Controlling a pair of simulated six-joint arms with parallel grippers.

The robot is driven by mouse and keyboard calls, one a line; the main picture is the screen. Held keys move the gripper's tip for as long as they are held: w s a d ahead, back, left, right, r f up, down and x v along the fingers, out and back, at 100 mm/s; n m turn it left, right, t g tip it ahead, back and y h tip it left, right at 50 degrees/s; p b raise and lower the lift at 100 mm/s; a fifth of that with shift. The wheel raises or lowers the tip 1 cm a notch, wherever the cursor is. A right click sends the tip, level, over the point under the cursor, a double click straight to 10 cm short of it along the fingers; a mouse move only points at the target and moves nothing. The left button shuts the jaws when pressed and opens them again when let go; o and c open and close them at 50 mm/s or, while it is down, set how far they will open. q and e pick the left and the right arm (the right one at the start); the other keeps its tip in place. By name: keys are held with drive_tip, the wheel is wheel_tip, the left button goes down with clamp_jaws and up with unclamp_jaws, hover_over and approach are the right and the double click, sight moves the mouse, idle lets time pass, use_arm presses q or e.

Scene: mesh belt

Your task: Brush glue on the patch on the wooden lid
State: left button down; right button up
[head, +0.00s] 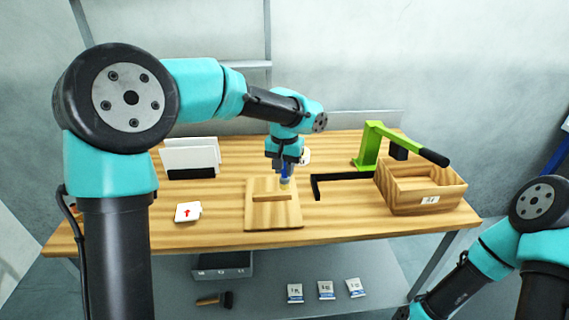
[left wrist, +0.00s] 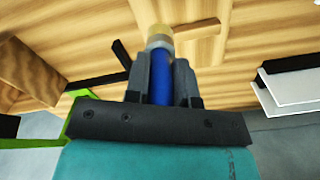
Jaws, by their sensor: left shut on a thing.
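The wooden lid (head: 257,216) lies flat near the middle of the bench, with a raised wooden bar (head: 271,198) across it. The bar also shows in the left wrist view (left wrist: 197,29). I cannot make out a separate patch on the lid. My left gripper (head: 286,176) is above the lid's back right part, pointing down. It is shut on a blue brush with a pale tan tip; the brush shows between the fingers in the left wrist view (left wrist: 162,88). The tip is close over the lid; I cannot tell whether it touches.
A wooden box (head: 425,203) stands at the right, before a green lever press (head: 370,145). A black angle bar (head: 345,176) lies right of the lid. A card with a red arrow (head: 188,212) and a rack of white panels (head: 190,155) are left. Packets lie on the lower shelf.

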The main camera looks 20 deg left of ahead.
sight(284, 177)
use_arm(q)
drive_tip(key=shift+f, duration=1.75)
drive_tip(key=shift+r, duration=0.55)
drive_tip(key=shift+f, duration=0.15)
